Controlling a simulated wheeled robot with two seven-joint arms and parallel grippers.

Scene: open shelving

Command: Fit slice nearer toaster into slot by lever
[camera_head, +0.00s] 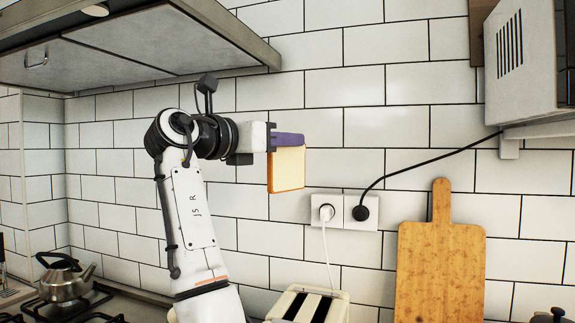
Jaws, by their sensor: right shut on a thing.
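My right gripper (287,140) is shut on a bread slice (287,170), pale with a browned crust edge. The slice hangs upright below the purple part at the fingertips, in the air in front of the tiled wall. The cream toaster (341,309) stands at the bottom edge of the view, well below the slice and slightly to its right. Its top shows two dark slots, both looking empty; the lever cannot be seen, and the lower body is cut off. No second slice is in view. My left gripper is not in view.
A wall socket (343,212) with two plugs is right of the slice; a white cord runs down toward the toaster. A wooden cutting board (440,265) leans at right. A kettle (66,278) sits on the stove at left. A range hood (140,45) hangs above.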

